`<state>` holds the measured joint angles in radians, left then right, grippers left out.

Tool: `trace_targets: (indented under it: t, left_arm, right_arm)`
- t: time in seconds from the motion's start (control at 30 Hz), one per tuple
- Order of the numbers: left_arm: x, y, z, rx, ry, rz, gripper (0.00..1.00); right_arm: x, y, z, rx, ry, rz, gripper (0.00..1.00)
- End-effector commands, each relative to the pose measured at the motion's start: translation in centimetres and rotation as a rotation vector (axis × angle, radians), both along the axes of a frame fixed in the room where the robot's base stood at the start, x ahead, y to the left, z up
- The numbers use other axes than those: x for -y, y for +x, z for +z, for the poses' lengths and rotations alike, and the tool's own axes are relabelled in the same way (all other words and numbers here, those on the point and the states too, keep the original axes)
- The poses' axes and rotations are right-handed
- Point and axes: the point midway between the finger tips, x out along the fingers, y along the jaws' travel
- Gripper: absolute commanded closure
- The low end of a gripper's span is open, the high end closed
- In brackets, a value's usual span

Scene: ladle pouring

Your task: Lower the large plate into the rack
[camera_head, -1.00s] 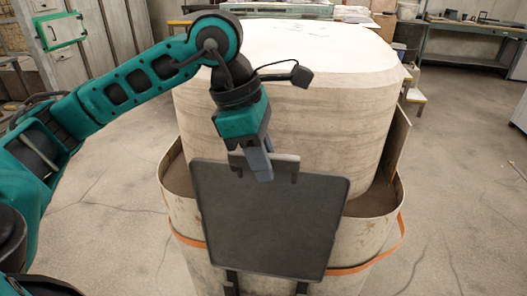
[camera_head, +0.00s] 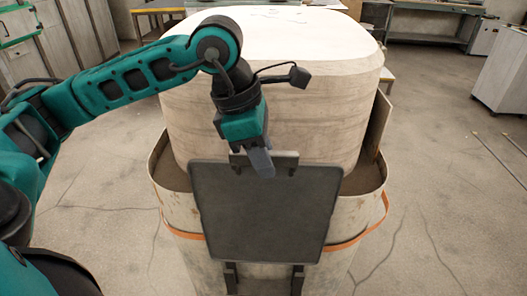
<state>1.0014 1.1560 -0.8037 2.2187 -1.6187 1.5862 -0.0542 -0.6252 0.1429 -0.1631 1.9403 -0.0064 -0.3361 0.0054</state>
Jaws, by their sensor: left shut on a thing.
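The large plate (camera_head: 265,214) is a dark grey, nearly square sheet, hanging roughly upright in the middle of the head view. My left gripper (camera_head: 259,163) points down at the plate's top edge and is shut on it, near a dark bracket there. Dark prongs (camera_head: 232,277) show below the plate's lower edge; they may be part of the rack, but I cannot tell whether the plate touches them. The rest of the rack is hidden or out of the frame. My right gripper is not in view.
A large pale rounded block (camera_head: 270,95) stands behind the plate, inside a curved pale shell (camera_head: 165,195) with an orange band (camera_head: 372,225). Grey floor is open on both sides. A workbench (camera_head: 430,22) and a white cabinet (camera_head: 505,80) stand farther back.

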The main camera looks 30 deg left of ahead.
Motion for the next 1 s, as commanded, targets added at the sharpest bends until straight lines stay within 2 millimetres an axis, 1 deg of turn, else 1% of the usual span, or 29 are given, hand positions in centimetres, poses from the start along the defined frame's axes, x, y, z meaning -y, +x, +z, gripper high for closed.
trace_targets:
  t: [0.17,0.8,1.0]
  left_arm:
    - [0.0,0.1,-0.7,0.010,-0.002,0.000,1.00]
    - [0.0,0.1,-4.3,0.010,-0.002,0.000,1.00]
    - [0.0,0.2,-5.6,0.010,-0.003,0.000,1.00]
  right_arm:
    - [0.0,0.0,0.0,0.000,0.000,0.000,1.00]
    - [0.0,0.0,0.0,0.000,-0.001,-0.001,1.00]
    - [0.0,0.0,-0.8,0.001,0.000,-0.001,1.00]
